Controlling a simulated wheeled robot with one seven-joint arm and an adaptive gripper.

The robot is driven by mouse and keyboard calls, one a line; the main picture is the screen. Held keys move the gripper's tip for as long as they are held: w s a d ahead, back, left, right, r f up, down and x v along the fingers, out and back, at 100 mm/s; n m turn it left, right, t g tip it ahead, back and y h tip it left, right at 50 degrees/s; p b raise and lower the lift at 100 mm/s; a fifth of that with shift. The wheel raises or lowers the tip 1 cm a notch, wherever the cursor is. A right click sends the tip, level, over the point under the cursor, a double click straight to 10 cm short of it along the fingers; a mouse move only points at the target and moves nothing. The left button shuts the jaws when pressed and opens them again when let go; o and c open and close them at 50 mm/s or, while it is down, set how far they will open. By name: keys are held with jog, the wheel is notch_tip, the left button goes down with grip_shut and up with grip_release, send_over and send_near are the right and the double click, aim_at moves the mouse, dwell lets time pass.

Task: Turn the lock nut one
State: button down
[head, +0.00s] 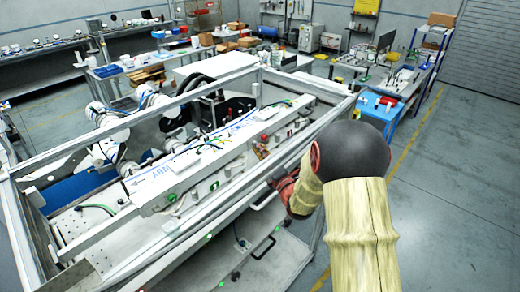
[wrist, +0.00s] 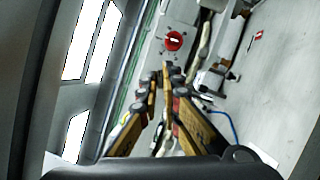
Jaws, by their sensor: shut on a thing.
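My gripper (wrist: 160,80) reaches up from the bottom of the wrist view, its two fingers drawn close together at the tips. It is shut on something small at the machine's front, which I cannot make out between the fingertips. I cannot pick out the lock nut for certain in either view. A red round knob with a white mark (wrist: 173,41) sits on a pale panel just beyond the fingertips. In the head view my arm reaches to the front side of the framed machine (head: 160,192), and my fingertips are hidden there.
Metal frame bars (head: 130,109) run around the machine. A lower shelf (head: 275,262) with a black handle lies under its front. A blue cart (head: 379,114) stands behind, to the right. The grey floor (head: 465,190) at the right is clear. A blue cable (wrist: 231,125) hangs right of my fingers.

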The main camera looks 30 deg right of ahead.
jog(key=c, duration=2)
grip_release()
jog(key=s+f, duration=0.1)
jog(key=s, duration=1)
jog(key=shift+s+f, duration=0.3)
jog(key=shift+s, duration=0.1)
jog(key=shift+a, duration=0.1)
